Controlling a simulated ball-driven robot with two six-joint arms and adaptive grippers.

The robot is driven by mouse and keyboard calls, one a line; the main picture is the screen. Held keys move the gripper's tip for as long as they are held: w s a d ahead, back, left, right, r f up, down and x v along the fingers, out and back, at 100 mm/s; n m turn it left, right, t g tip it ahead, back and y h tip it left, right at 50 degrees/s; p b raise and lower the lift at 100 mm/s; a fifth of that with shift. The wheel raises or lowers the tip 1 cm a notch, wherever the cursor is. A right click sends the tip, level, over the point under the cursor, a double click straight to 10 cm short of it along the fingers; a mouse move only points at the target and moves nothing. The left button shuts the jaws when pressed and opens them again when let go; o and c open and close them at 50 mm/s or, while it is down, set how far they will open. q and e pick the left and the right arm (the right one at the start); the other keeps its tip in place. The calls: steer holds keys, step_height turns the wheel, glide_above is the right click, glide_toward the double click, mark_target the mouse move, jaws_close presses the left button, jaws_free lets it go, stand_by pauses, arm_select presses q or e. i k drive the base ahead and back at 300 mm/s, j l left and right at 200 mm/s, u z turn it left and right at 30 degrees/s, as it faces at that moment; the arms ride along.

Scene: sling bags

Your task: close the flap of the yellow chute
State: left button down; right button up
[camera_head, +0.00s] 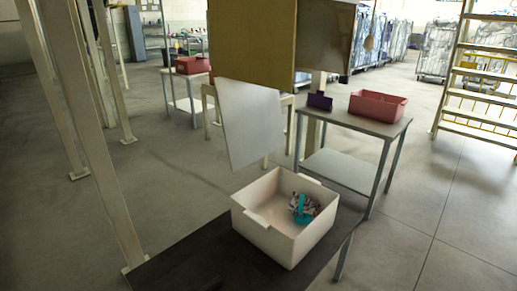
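The yellow chute (252,42) fills the upper middle of the head view as a large box-like body. A pale grey flat flap (252,122) hangs down from its underside, slightly slanted, with its lower end above the white crate's back left. The flap stands open below the chute. Neither of my grippers can be made out in this view.
A white crate (262,232) holding a crumpled teal and patterned item (304,208) stands on a dark table (185,262) under the chute. A grey table (345,120) with a red bin (378,105) stands to the right. Pale posts (88,130) rise at left.

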mark_target(251, 115)
steer(key=i+j+z, duration=0.25)
steer(key=j+z, duration=0.2)
steer(key=j, duration=0.45)
steer(key=j+z, duration=0.4)
steer(key=j, duration=0.5)
steer(key=j+z, duration=0.45)
steer(key=j, duration=0.55)
